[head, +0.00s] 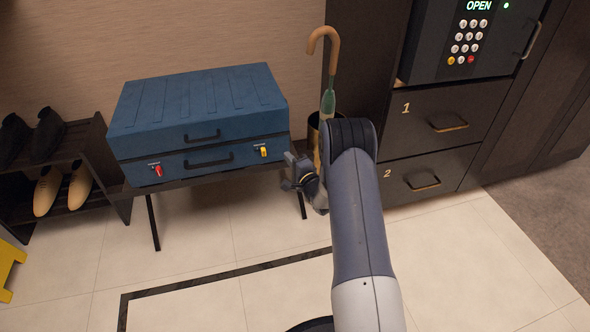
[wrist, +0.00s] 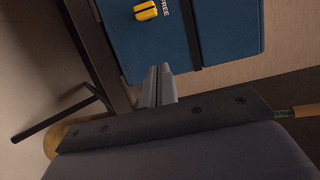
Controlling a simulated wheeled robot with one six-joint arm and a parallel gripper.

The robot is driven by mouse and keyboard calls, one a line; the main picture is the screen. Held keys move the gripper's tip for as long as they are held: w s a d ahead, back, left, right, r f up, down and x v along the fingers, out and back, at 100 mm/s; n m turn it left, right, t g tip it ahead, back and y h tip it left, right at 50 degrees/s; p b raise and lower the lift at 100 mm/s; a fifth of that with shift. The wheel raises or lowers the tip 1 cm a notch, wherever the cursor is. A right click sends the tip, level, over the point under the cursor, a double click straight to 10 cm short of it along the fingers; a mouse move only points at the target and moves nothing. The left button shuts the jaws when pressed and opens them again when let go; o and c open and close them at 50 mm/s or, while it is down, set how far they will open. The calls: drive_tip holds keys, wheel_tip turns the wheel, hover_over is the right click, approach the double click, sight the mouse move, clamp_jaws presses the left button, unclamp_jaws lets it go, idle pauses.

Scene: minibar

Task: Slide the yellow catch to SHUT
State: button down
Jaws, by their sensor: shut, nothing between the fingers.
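The yellow catch (head: 263,151) sits near the right end of the front of a blue suitcase (head: 215,127), on its lower half. In the wrist view the yellow catch (wrist: 146,10) is at the top edge, with the word FREE beside it on the blue case (wrist: 228,35). My gripper (head: 290,163) is just right of the case in the head view, apart from the catch. In the wrist view my gripper (wrist: 159,72) has its fingers together, empty, pointing toward the case below the catch. No SHUT label shows.
A red catch (head: 157,169) is at the case's left end. The case lies on a dark rack (head: 180,186). An umbrella (head: 327,75) stands behind my arm. A shoe rack (head: 108,160) is left; drawers (head: 445,122) and an OPEN safe (head: 468,45) are right.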

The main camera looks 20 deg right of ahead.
sight(264, 154)
drive_tip(key=x, duration=0.3)
drive_tip(key=shift+w+a+f+b, duration=0.1)
drive_tip(key=shift+w+f+b, duration=0.1)
drive_tip(key=shift+b, duration=0.2)
drive_tip(key=a, duration=0.2)
drive_tip(key=shift+a+r+b, duration=0.1)
drive_tip(key=shift+a+b, duration=0.25)
drive_tip(key=shift+b, duration=0.05)
drive_tip(key=shift+s+a, duration=0.1)
drive_tip(key=shift+a, duration=0.5)
drive_tip(key=shift+a, duration=0.1)
drive_tip(key=shift+a+b, duration=0.55)
drive_tip(key=shift+a, duration=0.6)
